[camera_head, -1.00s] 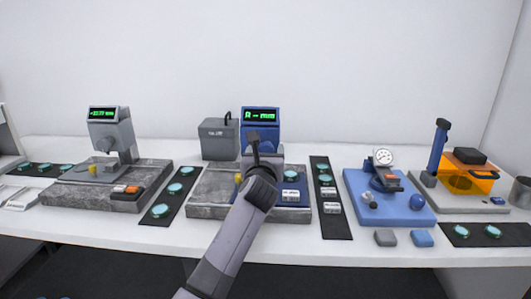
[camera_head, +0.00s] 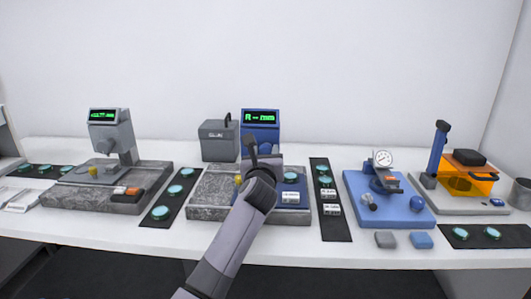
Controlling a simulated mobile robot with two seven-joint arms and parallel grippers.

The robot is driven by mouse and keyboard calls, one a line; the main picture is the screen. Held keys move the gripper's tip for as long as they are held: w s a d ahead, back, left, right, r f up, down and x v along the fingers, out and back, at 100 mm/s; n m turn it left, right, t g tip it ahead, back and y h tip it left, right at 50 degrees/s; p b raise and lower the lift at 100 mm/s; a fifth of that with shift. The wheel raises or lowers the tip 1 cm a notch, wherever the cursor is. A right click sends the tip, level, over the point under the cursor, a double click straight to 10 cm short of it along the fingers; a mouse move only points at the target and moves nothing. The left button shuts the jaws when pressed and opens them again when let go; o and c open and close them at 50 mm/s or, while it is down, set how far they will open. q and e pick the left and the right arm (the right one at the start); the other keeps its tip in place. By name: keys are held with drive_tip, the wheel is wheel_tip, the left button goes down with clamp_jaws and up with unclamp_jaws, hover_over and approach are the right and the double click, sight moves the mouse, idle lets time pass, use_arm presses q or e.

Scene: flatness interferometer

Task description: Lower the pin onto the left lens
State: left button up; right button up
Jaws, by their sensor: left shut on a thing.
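My left arm reaches up from the bottom to the middle station. My left gripper (camera_head: 252,153) is dark and sits in front of the blue instrument (camera_head: 261,118). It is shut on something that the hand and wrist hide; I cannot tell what. I cannot make out the pin. The blue instrument stands behind a grey stone base (camera_head: 211,207), largely covered by my arm. I cannot tell which lens is the left one. My right gripper is not in view.
Dark strips with teal lenses lie left (camera_head: 161,213) and right (camera_head: 331,222) of the middle base. A grey box (camera_head: 218,141) stands behind. A blue dial-gauge stand (camera_head: 412,211) and an orange-shielded station (camera_head: 462,181) are at the right.

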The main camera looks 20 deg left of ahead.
use_arm(q)
drive_tip(key=shift+n+p, duration=0.35)
drive_tip(key=shift+n, duration=0.85)
drive_tip(key=n+b, duration=0.1)
drive_tip(key=n, duration=0.4)
drive_tip(key=n+b, duration=0.1)
drive_tip(key=n, duration=0.5)
drive_tip(key=n+b, duration=0.1)
drive_tip(key=n, duration=0.4)
drive_tip(key=shift+a+f+n, duration=0.15)
drive_tip(key=shift+f+n, duration=0.2)
drive_tip(key=shift+n, duration=0.35)
drive_tip(key=o, duration=1)
drive_tip(key=shift+o, duration=0.2)
drive_tip(key=shift+s, duration=0.15)
drive_tip(key=v, duration=0.7)
